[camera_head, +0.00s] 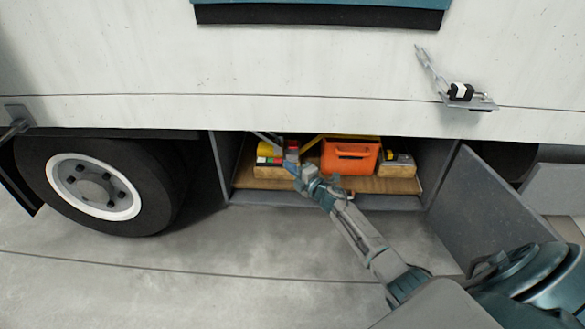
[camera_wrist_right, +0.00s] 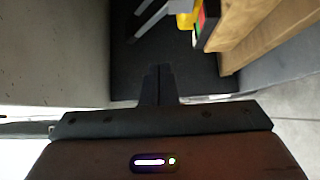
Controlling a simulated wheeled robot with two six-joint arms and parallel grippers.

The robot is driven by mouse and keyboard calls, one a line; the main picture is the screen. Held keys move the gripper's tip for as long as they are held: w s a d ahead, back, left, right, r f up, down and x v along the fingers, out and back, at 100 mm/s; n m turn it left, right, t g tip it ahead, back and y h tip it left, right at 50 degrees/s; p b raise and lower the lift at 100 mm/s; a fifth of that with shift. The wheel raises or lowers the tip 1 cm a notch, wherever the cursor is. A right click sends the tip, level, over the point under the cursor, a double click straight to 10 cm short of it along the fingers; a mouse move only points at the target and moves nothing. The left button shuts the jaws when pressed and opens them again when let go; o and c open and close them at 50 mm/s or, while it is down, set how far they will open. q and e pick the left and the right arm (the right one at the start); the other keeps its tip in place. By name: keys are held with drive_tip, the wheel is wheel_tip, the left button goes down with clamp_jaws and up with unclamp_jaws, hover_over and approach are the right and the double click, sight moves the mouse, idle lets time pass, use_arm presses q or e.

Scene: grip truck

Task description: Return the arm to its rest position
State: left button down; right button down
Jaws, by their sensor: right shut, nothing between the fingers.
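My right arm reaches from the lower right of the head view into the open side compartment (camera_head: 325,201) of the truck. My right gripper (camera_head: 283,152) is at the left part of the compartment opening, in front of a yellow and dark item. In the right wrist view the two dark fingers (camera_wrist_right: 158,84) are together with nothing between them. They point toward the dark inner wall (camera_wrist_right: 175,60) of the compartment. My left gripper shows in neither view.
An orange crate (camera_head: 350,158) and wooden boxes (camera_head: 399,170) stand on the compartment's wooden floor. An open grey door (camera_head: 490,215) hangs at the right of the opening. A truck wheel (camera_head: 97,187) is at the left. The concrete ground in front is clear.

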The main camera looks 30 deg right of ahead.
drive_tip(key=shift+s+d, duration=0.1)
drive_tip(key=shift+s, duration=0.35)
drive_tip(key=shift+s, duration=0.1)
